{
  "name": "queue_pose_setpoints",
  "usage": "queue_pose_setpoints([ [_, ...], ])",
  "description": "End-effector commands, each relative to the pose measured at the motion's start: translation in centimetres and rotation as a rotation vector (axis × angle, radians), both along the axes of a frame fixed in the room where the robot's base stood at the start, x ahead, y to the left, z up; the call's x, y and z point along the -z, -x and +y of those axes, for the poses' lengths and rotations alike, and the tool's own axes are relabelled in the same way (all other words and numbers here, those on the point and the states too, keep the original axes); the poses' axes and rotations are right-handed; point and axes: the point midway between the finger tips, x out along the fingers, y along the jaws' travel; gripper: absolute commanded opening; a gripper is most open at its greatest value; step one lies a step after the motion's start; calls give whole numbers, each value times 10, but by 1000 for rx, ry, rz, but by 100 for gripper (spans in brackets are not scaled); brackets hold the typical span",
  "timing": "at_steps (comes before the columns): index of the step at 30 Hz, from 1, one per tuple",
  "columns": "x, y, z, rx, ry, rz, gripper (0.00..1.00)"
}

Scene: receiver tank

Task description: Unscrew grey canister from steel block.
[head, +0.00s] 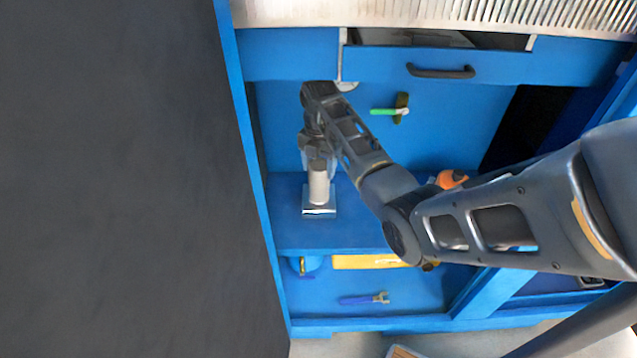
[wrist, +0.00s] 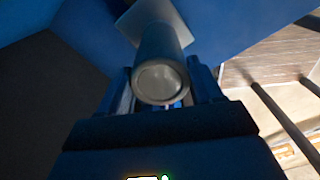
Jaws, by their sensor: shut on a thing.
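The grey canister (head: 319,184) stands upright on the steel block (head: 319,212), on the blue shelf at the left of the cabinet. It touches the block; I cannot tell how far it is threaded in. My gripper (head: 317,155) comes down from above and is shut on the canister's upper part. In the wrist view the canister (wrist: 160,70) shows its round end between the two fingers of my gripper (wrist: 162,88). The steel block (wrist: 148,14) shows behind it as a pale plate. The canister's top is hidden by my gripper in the head view.
A drawer with a dark handle (head: 440,72) is partly open above. A green-handled tool (head: 388,111) is on the back panel. An orange object (head: 451,179) is behind my arm. A blue-handled tool (head: 364,299) and a yellow item (head: 368,262) lie lower down. The shelf around the block is clear.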

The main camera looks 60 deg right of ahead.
Motion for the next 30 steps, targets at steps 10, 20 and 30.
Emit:
queue_pose_setpoints([
  [10,-1,-1,0,-136,2,-2,67],
  [20,0,0,0,-134,1,-1,95],
  [30,1,-1,1,104,-1,0,95],
])
